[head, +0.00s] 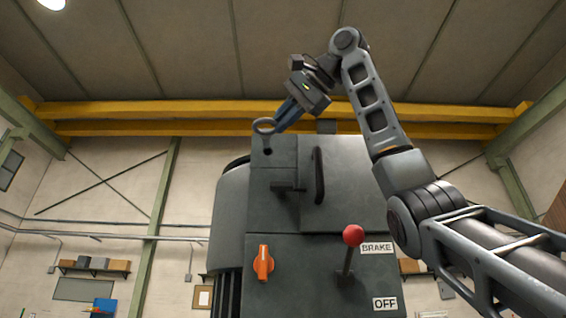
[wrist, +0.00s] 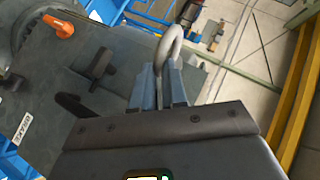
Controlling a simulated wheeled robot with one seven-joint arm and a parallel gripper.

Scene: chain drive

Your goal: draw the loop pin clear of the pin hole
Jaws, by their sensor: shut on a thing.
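The loop pin (head: 264,126) shows as a grey metal ring at the tips of my gripper (head: 281,119). In the wrist view the pin's ring (wrist: 173,38) sticks out past the fingertips. My gripper (wrist: 161,75) is shut on the pin, with a grey part of it between the blue fingers. The pin hole (head: 267,152) is a dark round opening in the upper left of the grey housing's front face. It looks empty, and the ring appears apart from it, just above it in the picture. The pin's shank cannot be made out in the head view.
The grey housing (head: 353,200) carries a dark vertical handle (head: 319,175), a dark bracket (head: 288,187), an orange knob (head: 263,263) and a red-tipped brake lever (head: 352,236). Yellow beams (head: 180,110) cross behind. Open space lies left of the gripper.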

